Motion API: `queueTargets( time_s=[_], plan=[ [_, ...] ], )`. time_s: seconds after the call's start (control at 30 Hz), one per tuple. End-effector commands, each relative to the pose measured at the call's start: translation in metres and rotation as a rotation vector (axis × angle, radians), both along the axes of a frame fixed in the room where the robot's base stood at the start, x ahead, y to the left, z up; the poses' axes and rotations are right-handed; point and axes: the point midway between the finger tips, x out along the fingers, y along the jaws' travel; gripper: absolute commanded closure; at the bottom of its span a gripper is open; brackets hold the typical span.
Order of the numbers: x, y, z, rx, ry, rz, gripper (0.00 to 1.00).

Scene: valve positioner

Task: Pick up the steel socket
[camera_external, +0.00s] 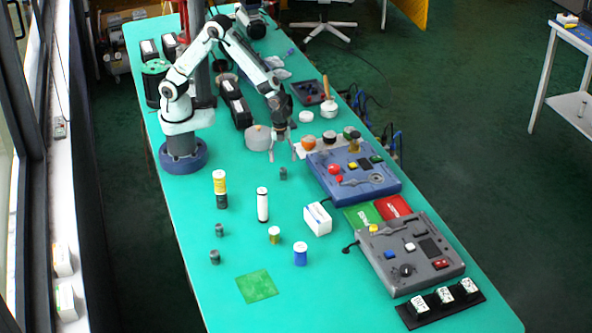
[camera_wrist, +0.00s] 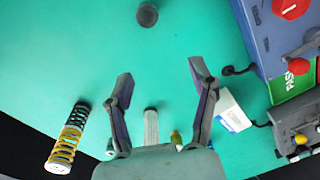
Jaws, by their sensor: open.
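A small dark grey cylinder (camera_external: 283,173) that looks like a steel socket stands on the green table, just in front of my gripper. It also shows in the wrist view (camera_wrist: 147,15) near the top edge, beyond the fingertips. Two similar grey cylinders (camera_external: 219,229) (camera_external: 215,257) stand further forward on the left; I cannot tell their kinds apart. My gripper (camera_external: 282,157) points down above the table, open, with nothing between the fingers. In the wrist view the fingers (camera_wrist: 160,75) are spread wide and clear of the grey cylinder.
A yellow-and-black spring (camera_external: 220,188), a white cylinder (camera_external: 263,205), a white box (camera_external: 317,219), and a blue-and-white jar (camera_external: 300,253) stand in front. A blue control box (camera_external: 353,173) and grey control box (camera_external: 410,252) stand right. The table around the near grey cylinder is clear.

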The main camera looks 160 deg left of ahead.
Motion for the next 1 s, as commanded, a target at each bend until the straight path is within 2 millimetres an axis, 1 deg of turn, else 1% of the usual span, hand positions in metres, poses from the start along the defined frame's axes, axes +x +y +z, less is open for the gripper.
queueTargets(
  time_s=[0.03,0.07,0.1,0.17,0.27,0.5,0.6,0.7,0.9,0.93,0.97,1.0],
  plan=[
    [-0.017,0.005,-0.015,-0.03,0.028,0.045,0.42],
    [-0.024,0.007,-0.019,-0.041,0.037,0.063,0.42],
    [-0.03,0.009,-0.023,-0.047,0.042,0.08,0.42],
    [-0.034,0.012,-0.026,-0.049,0.042,0.094,0.42],
    [-0.035,0.012,-0.037,-0.049,0.043,0.097,0.42],
    [-0.035,0.012,-0.075,-0.049,0.044,0.096,0.42],
    [-0.034,0.012,-0.084,-0.047,0.042,0.095,0.42],
    [-0.034,0.012,-0.089,-0.046,0.041,0.094,0.42],
    [-0.034,0.012,-0.089,-0.046,0.041,0.094,0.42],
    [-0.034,0.012,-0.089,-0.046,0.041,0.094,0.45],
    [-0.034,0.012,-0.089,-0.046,0.041,0.094,0.54],
    [-0.034,0.012,-0.089,-0.046,0.041,0.094,0.67]
  ],
)
